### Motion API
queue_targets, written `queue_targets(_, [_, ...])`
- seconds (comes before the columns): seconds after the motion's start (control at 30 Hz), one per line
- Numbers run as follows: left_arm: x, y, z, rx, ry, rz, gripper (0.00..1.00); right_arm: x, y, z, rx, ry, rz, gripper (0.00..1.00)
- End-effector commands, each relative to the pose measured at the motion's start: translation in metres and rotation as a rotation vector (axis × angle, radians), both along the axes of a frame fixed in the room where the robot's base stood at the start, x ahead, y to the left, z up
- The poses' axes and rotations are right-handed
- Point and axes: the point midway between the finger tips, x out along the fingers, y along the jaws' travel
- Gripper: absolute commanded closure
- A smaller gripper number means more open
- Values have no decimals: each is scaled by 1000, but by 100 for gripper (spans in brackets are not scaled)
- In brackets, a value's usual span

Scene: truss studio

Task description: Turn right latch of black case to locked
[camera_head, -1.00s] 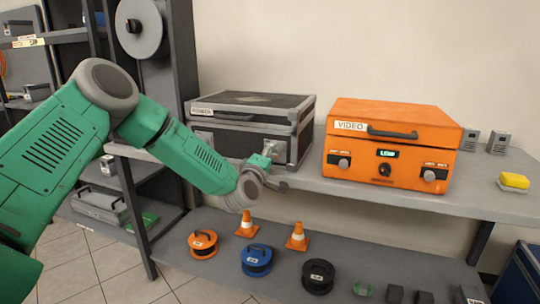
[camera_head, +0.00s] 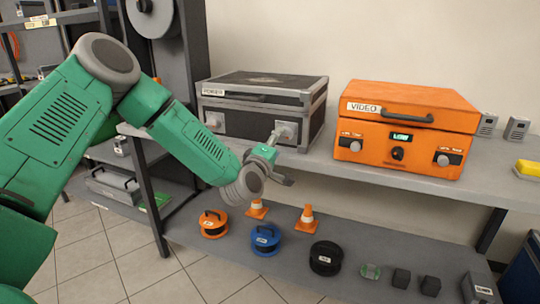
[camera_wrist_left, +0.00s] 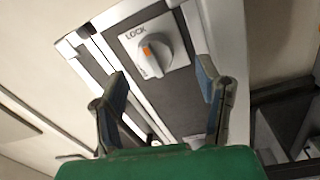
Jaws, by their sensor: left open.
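The black case (camera_head: 252,122) with silver edges stands closed on the grey shelf. Its right latch (camera_head: 286,131) is a light plate with a knob on the front. In the left wrist view this latch knob (camera_wrist_left: 155,52) has an orange mark on its left side, with the word LOCK at its upper left. My left gripper (camera_head: 283,158) is open and empty, in front of and slightly below the right latch. In the wrist view its two fingers (camera_wrist_left: 161,88) are spread wide, below the knob and apart from it. My right gripper is not in view.
An orange VIDEO case (camera_head: 402,165) stands right of the black case on the same shelf (camera_head: 345,172). The lower shelf holds cable reels (camera_head: 265,240), small cones (camera_head: 306,222) and small blocks. A dark upright rack stands at the left.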

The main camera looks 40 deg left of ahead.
Motion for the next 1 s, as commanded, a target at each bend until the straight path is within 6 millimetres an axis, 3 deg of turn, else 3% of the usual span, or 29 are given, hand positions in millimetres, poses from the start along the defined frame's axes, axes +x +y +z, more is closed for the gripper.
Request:
queue_targets(0.2, [-45, -12, -5, -1, 5, -2, 41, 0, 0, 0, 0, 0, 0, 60])
queue_targets(0.4, [-69, -18, -8, 0, 5, -2, 41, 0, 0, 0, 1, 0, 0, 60])
queue_targets(1.0, [-74, -19, -8, 1, 4, -2, 41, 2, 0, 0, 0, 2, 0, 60])
